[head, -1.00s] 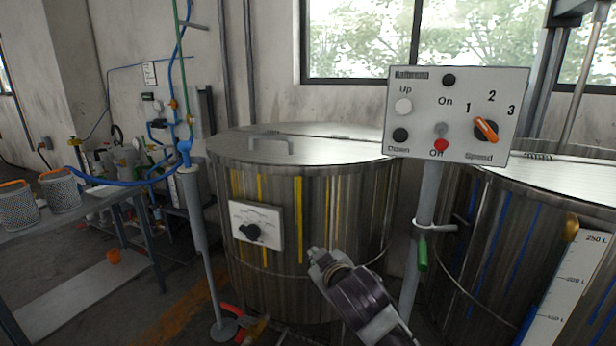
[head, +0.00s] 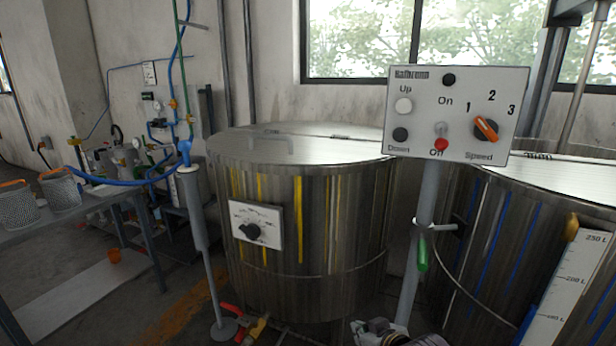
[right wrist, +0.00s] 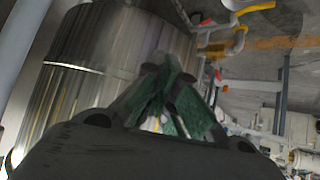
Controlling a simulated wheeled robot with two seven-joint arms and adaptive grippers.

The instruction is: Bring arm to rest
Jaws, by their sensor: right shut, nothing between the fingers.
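My right gripper shows in the right wrist view (right wrist: 168,88), its dark and green fingers together with nothing held between them. In the head view only a small part of my right arm's end shows at the bottom edge, below the control panel's post; the rest is cut off by the frame. In the right wrist view the ribbed metal side of a tank (right wrist: 110,60) lies behind and left of the fingers, with a gap I cannot judge. My left gripper is not in view.
A steel tank (head: 315,220) with a dial plate stands in the middle. A control panel (head: 455,110) on a post (head: 425,210) stands right of it, before a second tank (head: 500,240). A workbench (head: 95,215) is at left. Red and yellow valve handles (head: 245,325) sit low at the front.

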